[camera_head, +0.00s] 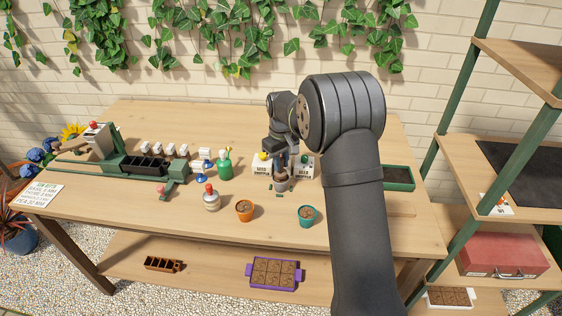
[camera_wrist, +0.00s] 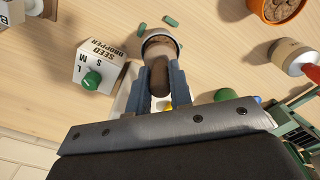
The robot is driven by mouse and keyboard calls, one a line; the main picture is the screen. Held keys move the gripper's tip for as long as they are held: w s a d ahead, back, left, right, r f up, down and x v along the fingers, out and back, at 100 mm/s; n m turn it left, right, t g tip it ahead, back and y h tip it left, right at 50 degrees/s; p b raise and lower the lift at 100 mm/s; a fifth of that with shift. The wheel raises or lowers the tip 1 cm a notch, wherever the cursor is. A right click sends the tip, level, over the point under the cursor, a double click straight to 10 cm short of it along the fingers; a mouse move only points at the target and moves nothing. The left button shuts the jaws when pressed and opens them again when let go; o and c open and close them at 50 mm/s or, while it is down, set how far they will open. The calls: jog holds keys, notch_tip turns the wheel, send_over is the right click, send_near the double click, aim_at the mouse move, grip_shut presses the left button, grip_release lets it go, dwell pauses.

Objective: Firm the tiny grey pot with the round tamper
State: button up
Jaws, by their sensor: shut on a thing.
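The tiny grey pot (camera_head: 282,185) stands on the table in front of two seed dropper boxes. In the wrist view its pale rim (camera_wrist: 160,33) shows just beyond my fingertips. My gripper (camera_head: 281,165) is above the pot, pointing down. In the wrist view my gripper (camera_wrist: 160,72) is shut on a brown, rounded handle (camera_wrist: 159,78), which looks like the round tamper. The tamper's lower end is at the pot's mouth. My fingers and the handle hide whether it touches the soil.
White seed dropper boxes (camera_head: 262,167) (camera_head: 304,170) stand close behind. An orange pot (camera_head: 244,211), a teal pot (camera_head: 307,216) and a red-topped bottle (camera_head: 211,201) stand nearby. Small green pieces (camera_wrist: 170,20) lie beside the grey pot.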

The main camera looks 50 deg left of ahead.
jog(key=shift+f, duration=0.6)
dwell(1.0)
jog(key=shift+r, duration=1.55)
